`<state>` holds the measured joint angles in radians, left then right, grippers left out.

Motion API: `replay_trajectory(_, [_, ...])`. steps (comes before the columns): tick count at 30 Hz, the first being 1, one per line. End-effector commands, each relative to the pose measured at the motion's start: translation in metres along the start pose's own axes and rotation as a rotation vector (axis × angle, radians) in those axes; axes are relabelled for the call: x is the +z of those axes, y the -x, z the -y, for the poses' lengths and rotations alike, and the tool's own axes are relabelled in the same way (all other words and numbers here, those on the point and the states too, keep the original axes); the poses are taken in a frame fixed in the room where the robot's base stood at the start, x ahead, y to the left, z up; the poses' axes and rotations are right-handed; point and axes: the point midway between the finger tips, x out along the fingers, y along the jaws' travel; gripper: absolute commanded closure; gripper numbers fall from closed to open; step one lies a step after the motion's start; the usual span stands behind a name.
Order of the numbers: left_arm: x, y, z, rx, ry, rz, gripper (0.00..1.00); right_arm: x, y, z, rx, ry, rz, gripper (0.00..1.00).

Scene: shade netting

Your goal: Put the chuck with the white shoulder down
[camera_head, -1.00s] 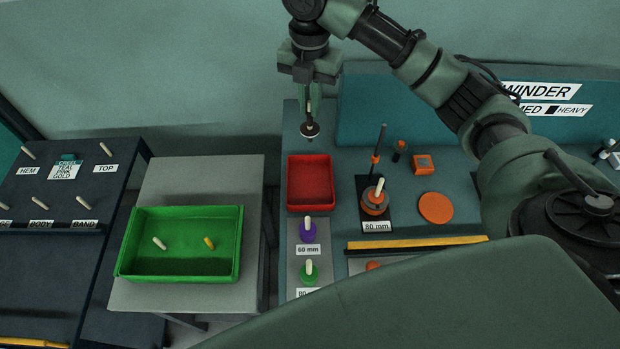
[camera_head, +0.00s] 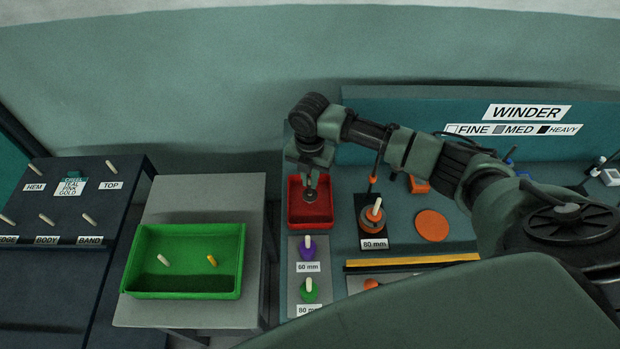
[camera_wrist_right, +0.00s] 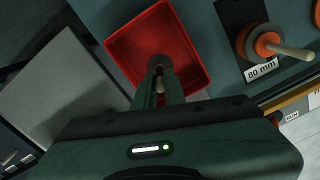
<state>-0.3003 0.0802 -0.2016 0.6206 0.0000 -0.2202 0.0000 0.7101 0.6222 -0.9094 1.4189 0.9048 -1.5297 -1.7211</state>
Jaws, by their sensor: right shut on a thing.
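My right gripper (camera_head: 310,181) is shut on a small chuck (camera_head: 310,196), which hangs below the fingers as a dark grey disc. The chuck is over the red tray (camera_head: 293,216), at or inside its rim; I cannot tell whether it touches the tray's floor. In the right wrist view the gripper (camera_wrist_right: 160,92) points into the red tray (camera_wrist_right: 120,45), with the chuck (camera_wrist_right: 160,62) between its fingertips. The colour of the chuck's shoulder is not clear. My left gripper is not in view.
An orange spool on an 80 mm plate (camera_head: 374,243) stands right of the tray. Purple (camera_head: 307,253) and green (camera_head: 308,292) pieces with pegs stand in front of it. A green tray (camera_head: 180,287) with two pegs sits on a grey table at left. The winder panel (camera_head: 400,110) rises behind.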

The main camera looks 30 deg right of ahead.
Motion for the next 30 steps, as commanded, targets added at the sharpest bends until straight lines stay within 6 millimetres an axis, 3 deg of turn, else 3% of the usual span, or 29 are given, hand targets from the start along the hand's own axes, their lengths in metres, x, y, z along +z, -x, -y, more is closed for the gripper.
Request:
replay_trajectory(9, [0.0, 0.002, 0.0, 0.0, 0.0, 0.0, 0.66, 0.0, -0.011, 0.0, 0.002, 0.001, 0.0, 1.0])
replay_trajectory(12, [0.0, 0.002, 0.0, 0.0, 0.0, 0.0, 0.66, 0.0, -0.011, 0.0, 0.001, 0.001, 0.0, 0.67])
replay_trajectory(23, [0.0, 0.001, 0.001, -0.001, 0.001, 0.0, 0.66, 0.0, -0.008, 0.0, 0.001, 0.001, 0.001, 0.67])
replay_trajectory(30, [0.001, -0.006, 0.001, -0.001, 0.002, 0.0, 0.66, 0.001, 0.026, -0.001, 0.006, 0.002, 0.003, 0.67])
